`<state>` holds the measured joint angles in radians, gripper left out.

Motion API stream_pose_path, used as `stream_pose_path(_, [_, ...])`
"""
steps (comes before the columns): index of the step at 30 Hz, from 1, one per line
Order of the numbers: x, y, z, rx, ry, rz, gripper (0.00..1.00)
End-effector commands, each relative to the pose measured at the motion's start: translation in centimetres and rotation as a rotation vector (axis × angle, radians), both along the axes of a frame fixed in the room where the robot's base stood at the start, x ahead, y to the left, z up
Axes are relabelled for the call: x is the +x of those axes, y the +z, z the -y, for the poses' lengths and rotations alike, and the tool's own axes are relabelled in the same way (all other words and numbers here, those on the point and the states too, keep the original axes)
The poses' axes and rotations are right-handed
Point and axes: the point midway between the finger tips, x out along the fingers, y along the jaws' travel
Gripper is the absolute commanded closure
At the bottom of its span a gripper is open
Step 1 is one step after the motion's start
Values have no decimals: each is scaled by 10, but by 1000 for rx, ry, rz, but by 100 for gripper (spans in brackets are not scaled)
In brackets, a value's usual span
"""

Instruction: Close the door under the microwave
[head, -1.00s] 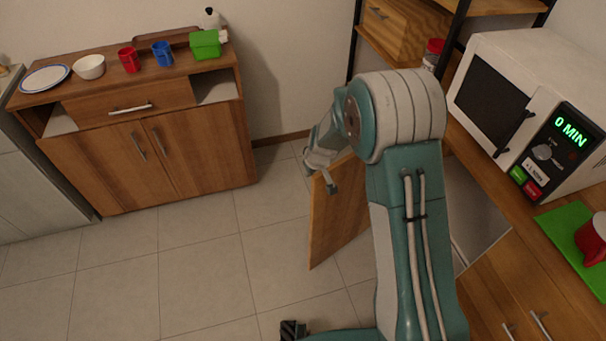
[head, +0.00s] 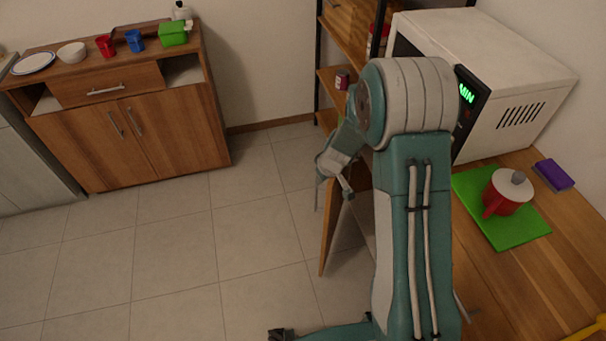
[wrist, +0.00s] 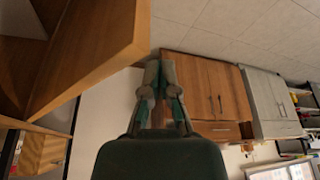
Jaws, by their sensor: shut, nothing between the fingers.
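The wooden door (head: 329,232) under the microwave (head: 525,75) stands open, swung out from the counter over the floor. In the head view my arm hides part of it and most of the cabinet opening. In the wrist view, which is upside down, a large wooden panel, seemingly this door (wrist: 95,50), fills the upper left. My gripper (head: 336,172) is at the door's top, near its free edge. Its fingers also show in the wrist view (wrist: 160,68), shut and empty, just right of the panel's edge. I cannot tell whether they touch it.
A green board (head: 520,232) with a red pot (head: 508,197) and a purple sponge (head: 553,174) are on the counter. A shelf (head: 328,85) stands behind. A sideboard (head: 130,150) is across the room. The tiled floor (head: 220,250) between is clear.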

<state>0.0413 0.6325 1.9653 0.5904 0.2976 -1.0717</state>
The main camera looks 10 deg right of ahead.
Motion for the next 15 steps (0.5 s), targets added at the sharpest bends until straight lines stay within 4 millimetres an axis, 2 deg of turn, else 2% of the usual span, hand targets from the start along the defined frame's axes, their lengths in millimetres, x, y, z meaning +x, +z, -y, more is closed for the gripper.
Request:
stream_pose_path(5, [-18, 0, 41, 0, -7, 0, 100])
stream_pose_path(15, [-45, -1, 128, 4, 176, 1, 100])
